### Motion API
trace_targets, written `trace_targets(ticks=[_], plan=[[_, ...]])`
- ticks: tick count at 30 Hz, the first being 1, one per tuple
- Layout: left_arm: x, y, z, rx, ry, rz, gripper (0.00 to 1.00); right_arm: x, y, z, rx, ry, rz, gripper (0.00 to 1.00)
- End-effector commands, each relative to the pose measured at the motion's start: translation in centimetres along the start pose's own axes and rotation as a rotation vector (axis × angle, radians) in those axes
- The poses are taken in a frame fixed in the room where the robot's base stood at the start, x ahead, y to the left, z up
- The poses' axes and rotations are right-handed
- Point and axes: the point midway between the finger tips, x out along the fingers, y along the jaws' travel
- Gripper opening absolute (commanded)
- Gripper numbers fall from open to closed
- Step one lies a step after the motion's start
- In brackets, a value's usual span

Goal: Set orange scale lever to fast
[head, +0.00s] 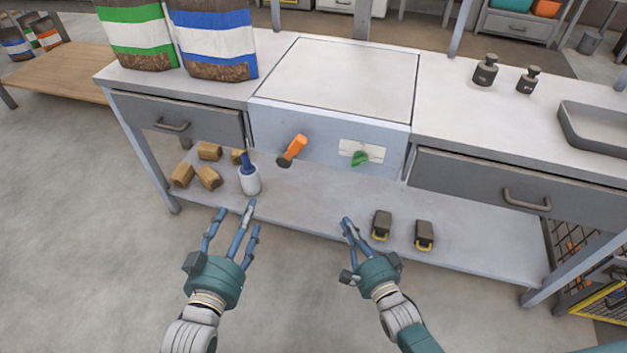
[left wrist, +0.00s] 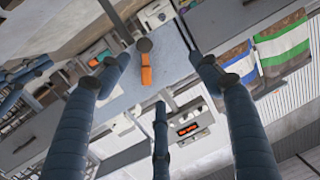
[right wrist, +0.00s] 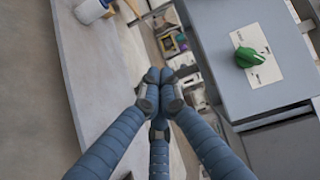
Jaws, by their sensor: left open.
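The orange lever (head: 293,149) sits on the front face of the scale box (head: 330,128) in the bench. It tilts up and to the right from its dark round hub. In the left wrist view the orange lever (left wrist: 146,70) shows ahead, between the spread fingers. My left gripper (head: 232,222) is open and empty, in front of and below the lever, apart from it. My right gripper (head: 350,228) has its fingertips together with nothing visible between them; it is in front of the bench, below the green knob (head: 360,158). No fast marking is readable by the orange lever.
The green knob also shows in the right wrist view (right wrist: 250,57). On the lower shelf (head: 310,205) stand a white container (head: 249,180), several brown blocks (head: 208,178) and two dark weights (head: 381,224). Drawers with handles flank the scale. Bags (head: 214,40) stand on the bench top.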

Motion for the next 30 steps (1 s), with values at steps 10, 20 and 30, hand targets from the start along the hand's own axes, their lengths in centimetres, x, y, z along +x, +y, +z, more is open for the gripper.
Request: trace_targets(ticks=[10, 20, 30], plan=[[-4.1, 0.4, -11.2, -0.005, 0.349, 0.007, 0.64, 1.8, -7.5, 0.9, 0.39, -0.1, -0.352, 0.0], [-5.3, 0.5, -13.5, -0.006, 0.4, 0.008, 0.64, 1.6, -9.3, 1.1, 0.454, -0.128, -0.4, 0.0], [-5.7, 0.6, -14.4, -0.007, 0.45, 0.011, 0.64, 2.7, -9.7, 1.1, 0.452, -0.127, -0.401, 0.0]])
